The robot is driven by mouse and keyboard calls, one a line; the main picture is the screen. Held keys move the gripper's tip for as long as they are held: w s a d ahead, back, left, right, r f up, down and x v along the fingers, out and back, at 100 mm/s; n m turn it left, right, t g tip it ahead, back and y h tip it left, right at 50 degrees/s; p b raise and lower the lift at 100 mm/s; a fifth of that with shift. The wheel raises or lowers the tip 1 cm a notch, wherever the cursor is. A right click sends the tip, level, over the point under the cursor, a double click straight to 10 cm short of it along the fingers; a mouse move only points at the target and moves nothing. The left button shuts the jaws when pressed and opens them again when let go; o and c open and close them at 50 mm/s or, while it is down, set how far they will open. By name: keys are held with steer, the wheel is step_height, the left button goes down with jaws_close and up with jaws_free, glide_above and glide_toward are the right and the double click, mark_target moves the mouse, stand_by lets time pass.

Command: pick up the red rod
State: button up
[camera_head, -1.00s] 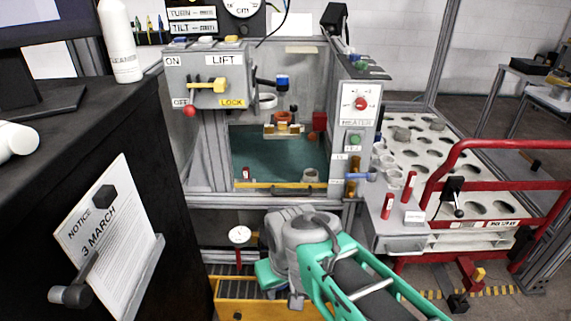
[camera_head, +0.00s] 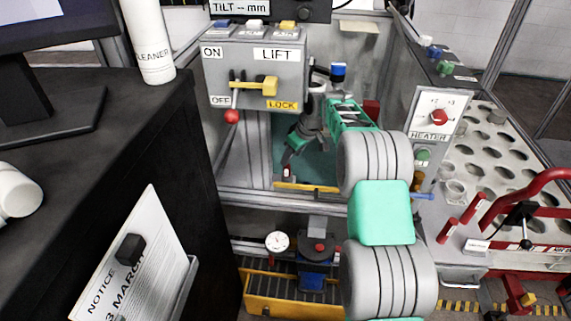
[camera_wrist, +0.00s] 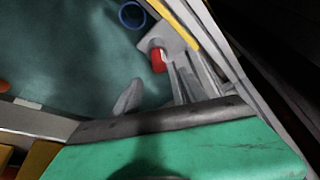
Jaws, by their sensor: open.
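A short red rod (camera_head: 287,171) with a pale mark stands at the front left of the teal floor inside the machine bay. My gripper (camera_head: 289,157) is inside the bay, low and close above this rod, with its fingers partly hidden. In the wrist view the red rod (camera_wrist: 158,61) shows beside the grey fingers of my gripper (camera_wrist: 150,72). The fingers are apart and open. Whether they touch the rod cannot be told. Two more red rods, one nearer (camera_head: 447,230) and one farther (camera_head: 473,208), stand on the bench at the right.
A yellow front edge (camera_head: 308,187) borders the bay, close to the rod. The lift panel (camera_head: 255,75) with its yellow lever hangs at the upper left, and the heater panel (camera_head: 433,125) stands at the right. A blue ring (camera_wrist: 132,15) lies on the teal floor.

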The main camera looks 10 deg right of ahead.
mark_target(287, 173)
steer(key=x, duration=0.7)
steer(key=shift+d+f+b, duration=0.15)
steer(key=shift+b, duration=0.15)
steer(key=shift+c, duration=0.4)
jaws_close()
